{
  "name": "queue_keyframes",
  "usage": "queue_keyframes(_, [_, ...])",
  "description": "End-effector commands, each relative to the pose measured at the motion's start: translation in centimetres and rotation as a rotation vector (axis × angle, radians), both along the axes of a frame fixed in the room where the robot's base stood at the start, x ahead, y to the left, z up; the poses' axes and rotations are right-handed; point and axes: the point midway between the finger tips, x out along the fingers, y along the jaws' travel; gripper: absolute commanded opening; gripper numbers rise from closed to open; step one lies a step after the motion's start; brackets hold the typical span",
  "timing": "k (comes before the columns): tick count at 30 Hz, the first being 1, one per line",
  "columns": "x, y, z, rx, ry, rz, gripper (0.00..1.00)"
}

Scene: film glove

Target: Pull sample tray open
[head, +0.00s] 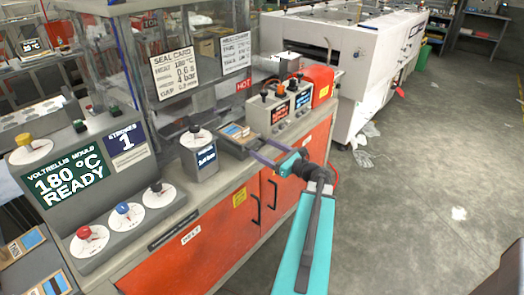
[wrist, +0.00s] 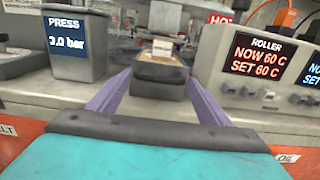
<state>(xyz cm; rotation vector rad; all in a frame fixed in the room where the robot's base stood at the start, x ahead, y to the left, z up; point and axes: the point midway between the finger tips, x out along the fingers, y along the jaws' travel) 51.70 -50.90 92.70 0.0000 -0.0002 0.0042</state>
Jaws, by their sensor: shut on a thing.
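The sample tray (head: 234,143) is a small dark grey box on the counter, between the press dial box and the roller control unit. In the wrist view the tray (wrist: 158,89) lies straight ahead, with tan contents and a small white card at its top. My gripper (head: 256,146) reaches it from the front right. In the wrist view the purple fingers of my gripper (wrist: 158,82) lie along both sides of the tray's near end, shut on it. The exact contact at the fingertips is hard to see.
The press dial box (wrist: 76,45) stands close left of the tray. The roller control unit (head: 279,105) stands close right. Orange cabinet doors (head: 240,205) with dark handles lie below the counter edge. Open grey floor (head: 420,200) lies to the right.

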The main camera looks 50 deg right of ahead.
Motion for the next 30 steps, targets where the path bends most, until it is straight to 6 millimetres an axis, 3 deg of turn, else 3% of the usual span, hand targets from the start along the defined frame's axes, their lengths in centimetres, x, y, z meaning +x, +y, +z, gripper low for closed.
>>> queue_keyframes(2, [0.0, 0.0, -0.1, -0.002, 0.002, -0.002, 0.31])
queue_keyframes(3, [0.0, 0.0, -0.1, -0.002, 0.002, -0.002, 0.77])
queue_keyframes(6, [0.0, 0.0, 0.0, -0.001, 0.001, -0.001, 0.9])
queue_keyframes(20, [-0.5, 0.0, 0.0, 0.0, 0.0, -0.001, 0.9])
queue_keyframes(30, [-4.1, 0.0, -0.1, 0.0, 0.0, -0.003, 0.9])
